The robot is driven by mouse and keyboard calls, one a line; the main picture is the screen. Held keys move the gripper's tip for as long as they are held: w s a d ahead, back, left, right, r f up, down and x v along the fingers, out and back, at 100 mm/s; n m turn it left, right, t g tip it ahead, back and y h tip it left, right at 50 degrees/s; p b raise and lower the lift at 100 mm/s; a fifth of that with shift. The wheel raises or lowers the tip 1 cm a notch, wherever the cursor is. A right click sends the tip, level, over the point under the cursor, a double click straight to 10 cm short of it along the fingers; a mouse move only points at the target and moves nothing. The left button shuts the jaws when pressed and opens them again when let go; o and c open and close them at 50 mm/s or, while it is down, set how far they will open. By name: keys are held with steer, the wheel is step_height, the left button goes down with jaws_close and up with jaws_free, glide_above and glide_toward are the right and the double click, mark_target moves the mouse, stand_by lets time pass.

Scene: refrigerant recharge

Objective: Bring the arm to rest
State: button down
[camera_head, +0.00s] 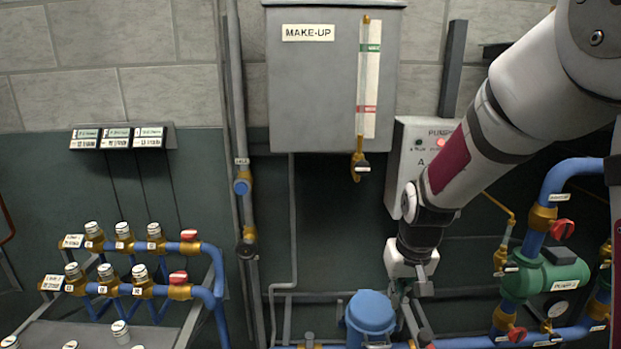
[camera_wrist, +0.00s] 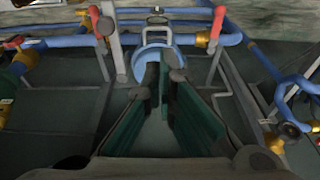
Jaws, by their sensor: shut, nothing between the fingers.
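My arm comes in from the upper right of the head view and hangs down toward the middle. My gripper (camera_head: 402,292) is at its lower end, pointing down beside a blue domed vessel (camera_head: 370,312) and in front of the wall. In the wrist view my gripper (camera_wrist: 160,75) shows with its fingers at the centre, and a blue round part (camera_wrist: 142,65) lies beyond their tips. No object shows between the fingers. In the head view the fingertips are partly lost among grey pipework.
A MAKE-UP tank (camera_head: 325,95) and a pump panel (camera_head: 410,145) hang behind my arm. A green pump (camera_head: 545,277) with blue pipes and red-handled valves stands right. Valve manifolds (camera_head: 125,290) stand left. In the wrist view, red-handled valves (camera_wrist: 216,25) flank the gripper.

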steer(key=s+r+t, duration=0.2)
steer(key=s+r, duration=0.9)
steer(key=r, duration=0.2)
steer(key=s+r+t, duration=0.1)
steer(key=s+r, duration=0.3)
steer(key=s, duration=0.9)
steer(key=shift+d, duration=0.15)
steer(key=shift+w+r, duration=0.1)
